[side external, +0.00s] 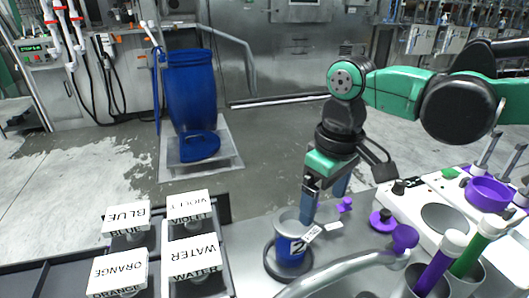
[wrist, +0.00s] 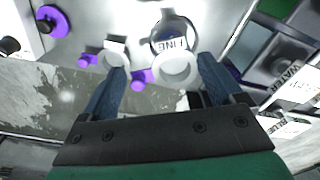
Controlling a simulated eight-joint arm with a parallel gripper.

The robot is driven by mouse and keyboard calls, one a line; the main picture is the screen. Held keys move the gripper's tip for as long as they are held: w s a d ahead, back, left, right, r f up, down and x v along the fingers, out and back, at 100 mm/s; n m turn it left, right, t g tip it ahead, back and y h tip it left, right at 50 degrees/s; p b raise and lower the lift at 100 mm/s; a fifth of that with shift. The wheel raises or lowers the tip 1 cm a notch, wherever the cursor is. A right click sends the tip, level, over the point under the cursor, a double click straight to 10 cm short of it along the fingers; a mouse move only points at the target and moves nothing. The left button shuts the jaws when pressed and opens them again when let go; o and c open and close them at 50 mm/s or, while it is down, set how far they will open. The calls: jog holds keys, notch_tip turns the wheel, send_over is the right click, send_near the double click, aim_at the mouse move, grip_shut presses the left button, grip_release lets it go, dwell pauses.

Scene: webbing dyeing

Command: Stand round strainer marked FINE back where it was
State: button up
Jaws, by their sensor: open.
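A round piece with a white label reading FINE, upside down, (wrist: 168,43) shows in the wrist view. A pale ring (wrist: 177,68) lies just in front of the label and a dark ring just behind it. In the side external view a grey-rimmed blue cup (side external: 289,252) marked 2 stands upright in a dark ring on the bench; I cannot tell whether it is the FINE piece. My gripper (side external: 326,203) points down, open and empty. One finger overlaps the cup's rim in that view. In the wrist view the pale ring lies between the fingers, nearer the right one.
Boxes labelled BLUE (side external: 127,217), VIOLET, ORANGE and WATER stand at the left. A curved metal pipe (side external: 345,268) crosses in front. Purple knobs (side external: 345,204) lie near my gripper. A white unit (side external: 440,195) and metal cups with purple and green tools stand right.

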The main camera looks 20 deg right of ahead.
aim_at(311, 232)
jog(key=shift+a+f+g, duration=0.3)
jog(key=shift+a+f, duration=0.1)
jog(key=shift+a, duration=0.35)
jog(key=shift+f, duration=2.65)
grip_shut()
